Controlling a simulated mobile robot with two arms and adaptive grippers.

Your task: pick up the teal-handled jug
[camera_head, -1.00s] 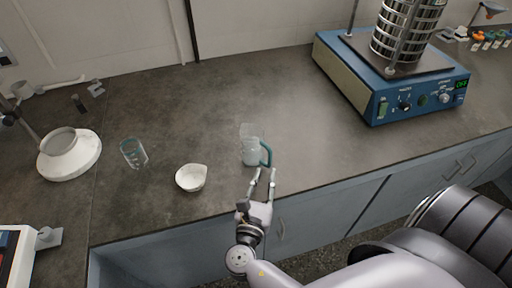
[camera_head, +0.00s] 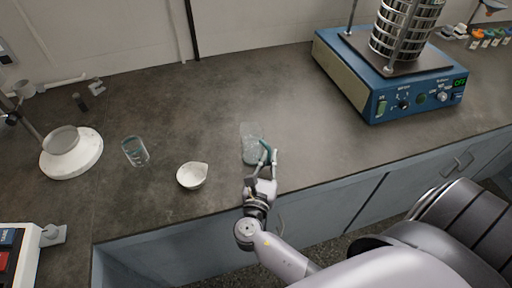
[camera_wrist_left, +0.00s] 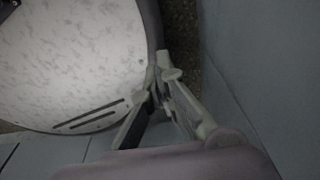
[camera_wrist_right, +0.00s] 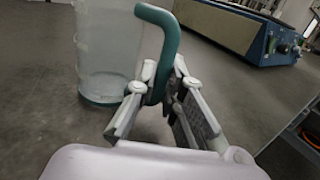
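The teal-handled jug (camera_head: 251,150) is clear, with a teal handle and base rim, and stands upright on the counter. In the right wrist view the jug (camera_wrist_right: 108,45) is at upper left, its handle (camera_wrist_right: 165,40) curving down between my fingers. My right gripper (camera_head: 269,152) is at the handle side of the jug. In the right wrist view its fingertips (camera_wrist_right: 164,70) sit against both sides of the handle, with no clear gap. My left gripper (camera_wrist_left: 165,70) is empty, its fingertips together, low beside a blue-grey surface; it is not in the head view.
A white round device (camera_head: 71,153) is further left. The blue sieve shaker (camera_head: 385,85) stands at the back right. The counter (camera_head: 300,120) between jug and shaker is clear.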

